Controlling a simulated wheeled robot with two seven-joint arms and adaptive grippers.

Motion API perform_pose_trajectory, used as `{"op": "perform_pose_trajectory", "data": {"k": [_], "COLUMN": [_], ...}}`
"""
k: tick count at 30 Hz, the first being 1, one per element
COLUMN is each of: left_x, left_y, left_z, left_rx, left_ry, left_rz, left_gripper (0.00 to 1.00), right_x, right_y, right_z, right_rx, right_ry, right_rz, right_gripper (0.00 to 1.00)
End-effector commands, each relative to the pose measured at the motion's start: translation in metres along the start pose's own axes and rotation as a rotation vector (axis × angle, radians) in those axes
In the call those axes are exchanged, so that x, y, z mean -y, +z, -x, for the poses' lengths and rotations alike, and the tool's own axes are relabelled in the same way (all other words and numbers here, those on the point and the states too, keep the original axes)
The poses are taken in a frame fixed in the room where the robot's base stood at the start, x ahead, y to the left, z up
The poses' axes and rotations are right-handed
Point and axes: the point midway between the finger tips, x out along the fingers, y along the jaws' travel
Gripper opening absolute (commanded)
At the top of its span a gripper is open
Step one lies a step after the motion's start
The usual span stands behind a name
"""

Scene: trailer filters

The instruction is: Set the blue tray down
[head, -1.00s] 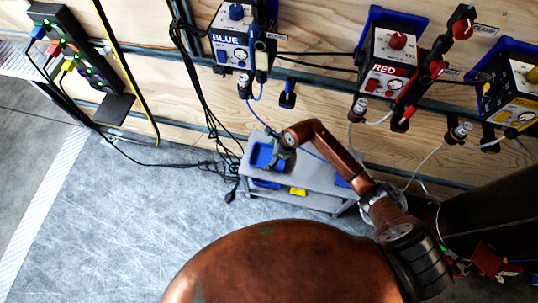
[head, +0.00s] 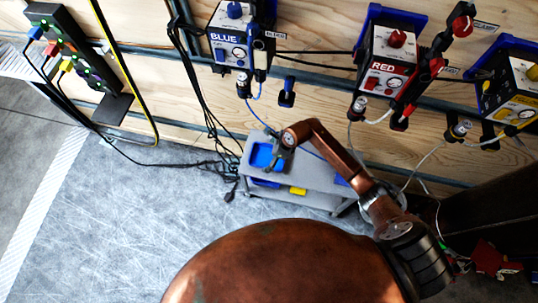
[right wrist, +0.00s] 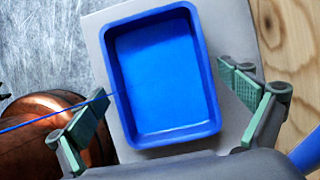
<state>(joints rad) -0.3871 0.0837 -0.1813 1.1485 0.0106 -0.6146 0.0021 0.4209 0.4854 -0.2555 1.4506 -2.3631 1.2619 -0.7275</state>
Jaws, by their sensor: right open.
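The blue tray (head: 261,157) is a shallow, empty rectangular tray on the left end of the grey cart's top (head: 310,172). In the right wrist view, the tray (right wrist: 163,75) lies on the pale grey top, close to its edges. My right gripper (head: 279,157) is over the tray's right side in the head view. In the right wrist view, the right gripper (right wrist: 165,92) has its green-padded fingers spread wide, one on each side of the tray, with gaps to its walls. My left gripper is not in view.
Blue (head: 265,184) and yellow (head: 298,191) items sit on the cart's lower level. A thin blue cable (right wrist: 55,115) crosses near the left finger. Labelled power boxes, including the blue one (head: 229,50), hang on the wooden wall behind. The floor left of the cart is mostly clear.

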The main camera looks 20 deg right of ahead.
Motion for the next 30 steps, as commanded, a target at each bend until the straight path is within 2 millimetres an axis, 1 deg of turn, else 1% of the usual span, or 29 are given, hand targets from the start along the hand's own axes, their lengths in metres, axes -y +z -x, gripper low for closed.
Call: {"op": "perform_pose_trajectory", "data": {"k": [4,6,12,18,22,30], "left_x": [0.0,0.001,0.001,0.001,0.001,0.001], "left_y": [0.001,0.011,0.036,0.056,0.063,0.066], "left_z": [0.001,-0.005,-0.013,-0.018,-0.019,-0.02], "left_rx": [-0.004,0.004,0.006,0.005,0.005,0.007], "left_ry": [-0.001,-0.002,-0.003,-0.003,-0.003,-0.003], "left_rz": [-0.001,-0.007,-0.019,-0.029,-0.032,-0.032], "left_gripper": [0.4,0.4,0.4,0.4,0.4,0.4], "right_x": [0.001,0.002,0.001,0.001,0.0,0.0], "right_y": [0.001,0.002,0.002,0.001,0.001,0.001], "right_z": [0.007,0.016,0.046,0.07,0.076,0.077], "right_rx": [0.0,0.0,0.001,0.0,0.0,0.0], "right_ry": [-0.002,-0.004,-0.004,-0.003,0.0,0.001], "right_rz": [0.001,0.002,0.002,0.001,0.001,0.0], "right_gripper": [0.96,0.96,0.96,0.96,0.96,0.96]}}
